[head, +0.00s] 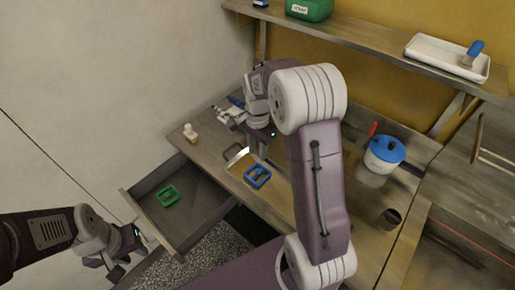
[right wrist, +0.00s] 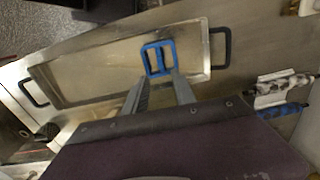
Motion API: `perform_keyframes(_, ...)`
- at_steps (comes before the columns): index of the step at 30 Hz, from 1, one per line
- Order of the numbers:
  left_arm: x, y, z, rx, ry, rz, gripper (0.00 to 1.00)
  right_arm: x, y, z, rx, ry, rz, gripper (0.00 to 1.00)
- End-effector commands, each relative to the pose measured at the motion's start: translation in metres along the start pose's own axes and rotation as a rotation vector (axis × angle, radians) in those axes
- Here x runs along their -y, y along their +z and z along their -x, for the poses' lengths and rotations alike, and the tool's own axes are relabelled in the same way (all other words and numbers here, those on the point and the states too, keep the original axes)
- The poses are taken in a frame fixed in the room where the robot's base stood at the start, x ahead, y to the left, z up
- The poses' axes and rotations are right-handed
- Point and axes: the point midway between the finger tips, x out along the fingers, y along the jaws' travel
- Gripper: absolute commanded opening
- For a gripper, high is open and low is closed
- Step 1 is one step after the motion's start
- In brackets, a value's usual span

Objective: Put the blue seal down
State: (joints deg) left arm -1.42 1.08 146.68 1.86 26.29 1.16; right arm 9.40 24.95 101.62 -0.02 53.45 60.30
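The blue seal (head: 257,176), a small rectangular frame with a crossbar, lies at one end of a shallow metal tray (right wrist: 95,85) with black handles. It also shows in the right wrist view (right wrist: 158,57), just beyond my right fingertips (right wrist: 160,80). In the head view my right arm hides the right fingers. My left gripper (head: 122,256) is at the lower left, by the open drawer, away from the seal; its finger opening is unclear.
A green frame (head: 168,196) lies in the open drawer (head: 195,217). A small white object (head: 190,133) stands on the bench. A silver-white tool with a blue handle (right wrist: 283,92) lies beyond the tray.

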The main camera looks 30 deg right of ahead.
Motion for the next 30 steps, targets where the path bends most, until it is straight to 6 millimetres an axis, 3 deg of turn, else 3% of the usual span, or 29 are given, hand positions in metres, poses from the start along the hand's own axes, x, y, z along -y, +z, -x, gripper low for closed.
perform_keyframes(5,0.0,0.0,0.0,0.0,0.0,0.0,0.33,0.0,0.0,0.008,0.0,-0.001,0.001,0.32)
perform_keyframes(8,0.0,0.0,0.0,0.0,0.0,0.0,0.33,-0.007,0.012,0.006,-0.002,-0.007,0.101,0.32)
perform_keyframes(15,0.0,0.0,0.0,0.0,0.0,0.0,0.33,-0.076,0.092,-0.018,-0.051,-0.067,0.893,0.32)
perform_keyframes(18,0.0,0.0,0.0,0.0,0.0,0.0,0.33,-0.099,0.109,-0.026,-0.073,-0.078,1.107,0.32)
perform_keyframes(21,0.0,0.0,0.0,0.0,0.0,0.0,0.33,-0.108,0.115,-0.03,-0.082,-0.081,1.19,0.32)
perform_keyframes(30,0.0,0.0,0.0,0.0,0.0,0.0,0.33,-0.108,0.115,-0.03,-0.081,-0.08,1.194,0.32)
